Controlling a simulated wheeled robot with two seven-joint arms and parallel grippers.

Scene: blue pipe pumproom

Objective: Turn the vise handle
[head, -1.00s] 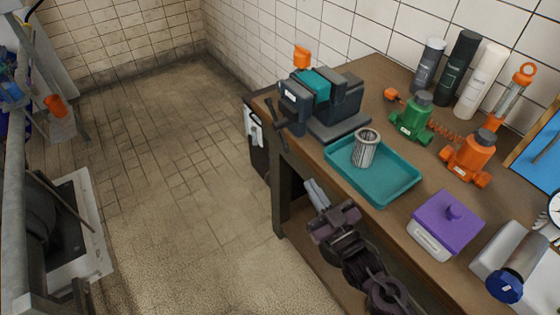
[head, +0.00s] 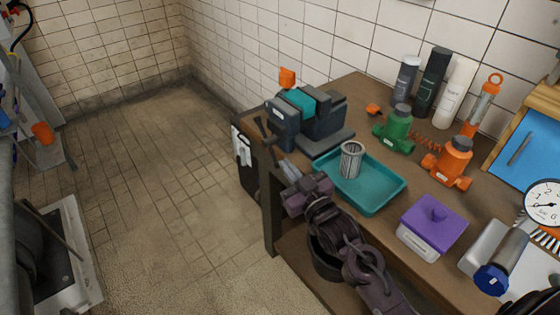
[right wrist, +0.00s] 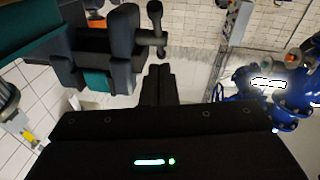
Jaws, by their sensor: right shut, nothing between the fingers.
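The vise (head: 292,128) is dark blue-grey with a teal block between its jaws. It stands on the far left end of the workbench. Its dark handle bar (head: 264,131) is on the vise's left front face, beyond the bench edge. My right gripper (head: 284,166) is just below the handle in the head view, with its fingers shut and empty. In the right wrist view the shut fingers (right wrist: 158,86) point at the handle (right wrist: 154,32), which is above their tips with a visible gap. The vise body (right wrist: 122,38) is left of the handle there. My left gripper is not in view.
A teal tray (head: 385,202) holding a metal mesh cylinder (head: 351,160) is right of my right gripper, close to my arm. A purple-lidded box (head: 432,225) and green and orange valves stand farther right. The floor (head: 165,190) left of the bench is clear.

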